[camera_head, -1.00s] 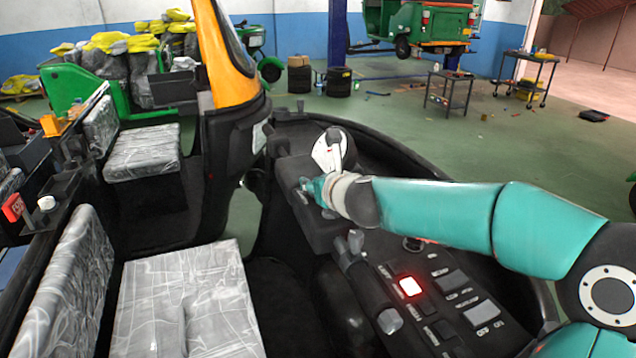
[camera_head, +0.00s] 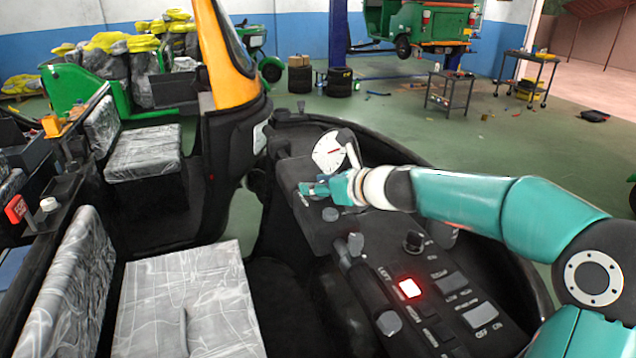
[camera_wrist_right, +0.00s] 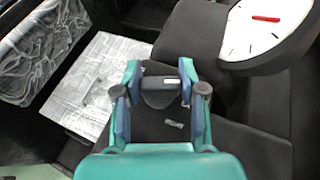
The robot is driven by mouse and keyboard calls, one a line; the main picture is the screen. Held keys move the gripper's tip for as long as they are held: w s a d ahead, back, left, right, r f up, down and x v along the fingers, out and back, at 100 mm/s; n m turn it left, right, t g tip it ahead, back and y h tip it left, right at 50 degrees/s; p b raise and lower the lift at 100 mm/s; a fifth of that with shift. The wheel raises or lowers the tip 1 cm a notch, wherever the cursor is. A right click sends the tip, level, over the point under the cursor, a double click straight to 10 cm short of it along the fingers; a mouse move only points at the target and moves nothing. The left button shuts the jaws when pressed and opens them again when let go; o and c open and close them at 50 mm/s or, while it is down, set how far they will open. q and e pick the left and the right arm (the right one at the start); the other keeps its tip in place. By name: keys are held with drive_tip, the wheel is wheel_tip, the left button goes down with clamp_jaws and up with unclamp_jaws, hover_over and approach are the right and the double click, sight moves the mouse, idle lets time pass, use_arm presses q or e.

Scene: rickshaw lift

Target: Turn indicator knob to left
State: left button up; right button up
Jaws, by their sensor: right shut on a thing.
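The indicator knob appears to be the grey bar-shaped knob (camera_wrist_right: 160,83) on the black dashboard pod, seen between the fingers in the right wrist view. In the head view it is mostly hidden by the fingers. My right gripper (camera_head: 312,187) reaches in from the right over the pod, below the white gauge. In the right wrist view its blue-green fingers (camera_wrist_right: 160,76) stand on either side of the knob and are shut on it. My left gripper is not in view.
The white round gauge (camera_head: 329,150) with a red needle sits just above the gripper. A grey knob (camera_head: 330,213) and lever (camera_head: 355,244) lie below it. The console (camera_head: 440,300) holds a lit red-white button (camera_head: 409,288), a rotary switch (camera_head: 413,241) and several rockers. Seats (camera_head: 190,300) are at left.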

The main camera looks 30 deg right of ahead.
drive_tip(key=shift+n+g+y+p, duration=0.3)
drive_tip(key=shift+n+y+p, duration=0.4)
drive_tip(key=shift+n+y, duration=0.6)
drive_tip(key=o, duration=1.2)
drive_tip(key=shift+c, duration=0.2)
drive_tip(key=v, duration=1.2)
drive_tip(key=shift+d, duration=0.2)
drive_tip(key=shift+w+f, duration=0.1)
drive_tip(key=shift+w, duration=0.05)
